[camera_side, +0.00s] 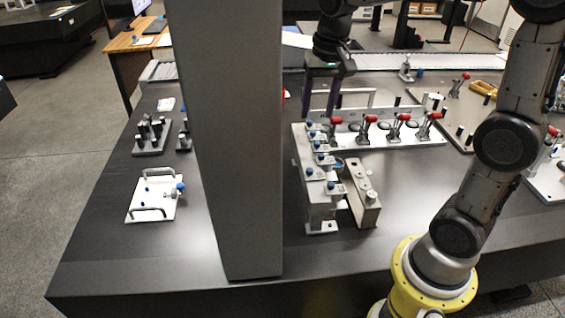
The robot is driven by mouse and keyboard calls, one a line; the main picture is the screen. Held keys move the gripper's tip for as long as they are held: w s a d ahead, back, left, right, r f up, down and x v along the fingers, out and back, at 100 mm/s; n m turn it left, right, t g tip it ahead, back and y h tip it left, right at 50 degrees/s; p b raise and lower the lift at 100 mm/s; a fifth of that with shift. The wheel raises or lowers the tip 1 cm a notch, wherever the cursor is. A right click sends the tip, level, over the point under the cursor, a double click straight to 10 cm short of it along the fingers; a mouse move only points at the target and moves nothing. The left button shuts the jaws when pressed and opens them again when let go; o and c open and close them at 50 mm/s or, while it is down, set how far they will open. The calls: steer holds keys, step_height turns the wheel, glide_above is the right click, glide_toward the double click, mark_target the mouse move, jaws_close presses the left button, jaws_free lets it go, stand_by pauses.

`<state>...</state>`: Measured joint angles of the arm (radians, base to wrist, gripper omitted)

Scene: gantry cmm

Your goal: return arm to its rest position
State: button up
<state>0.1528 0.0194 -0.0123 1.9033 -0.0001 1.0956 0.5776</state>
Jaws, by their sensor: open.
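My gripper (319,108) hangs in the upper middle of the side view, pointing down, with its two dark fingers apart and nothing seen between them. It is above or just behind the left end of a white plate (345,139) that carries red-handled toggle clamps (370,119); the exact height is hard to tell. My arm rises from a yellow base ring at the lower right, leaves the top of the picture and comes back down to the gripper.
A thick grey column (225,150) stands in front and hides part of the dark table (110,265). A fixture with blue knobs (318,172) and a metal block (362,195) stand below the gripper in the picture. A white plate with handles (155,200) lies left. The table's front is clear.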

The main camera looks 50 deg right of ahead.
steer(key=s+a+r+n+t, duration=0.1)
steer(key=s+a+r+n, duration=0.1)
steer(key=s, duration=0.3)
steer(key=s+a+r+n+t, duration=0.1)
steer(key=s+a+r+t, duration=0.1)
steer(key=s, duration=0.3)
steer(key=s+a+f+n+t, duration=0.1)
steer(key=s+f+n, duration=0.4)
steer(key=s, duration=0.3)
steer(key=shift+a, duration=0.15)
